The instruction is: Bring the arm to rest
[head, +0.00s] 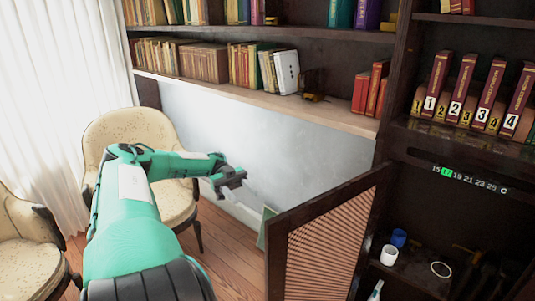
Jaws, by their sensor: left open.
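My left arm, green with a white panel, comes in from the lower left and reaches toward the middle of the head view. Its gripper (232,182) is open and empty, in the air in front of the pale wall panel and to the right of a cream chair. It is apart from the shelf and the cabinet door. My right gripper does not show. No teapot can be made out in this view.
An open cabinet door (325,245) with a slatted panel stands right of my gripper. A white cup (389,255) and a blue cup (398,238) stand in the cabinet. Cream chairs (140,135) are at left. A bookshelf (270,98) runs above.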

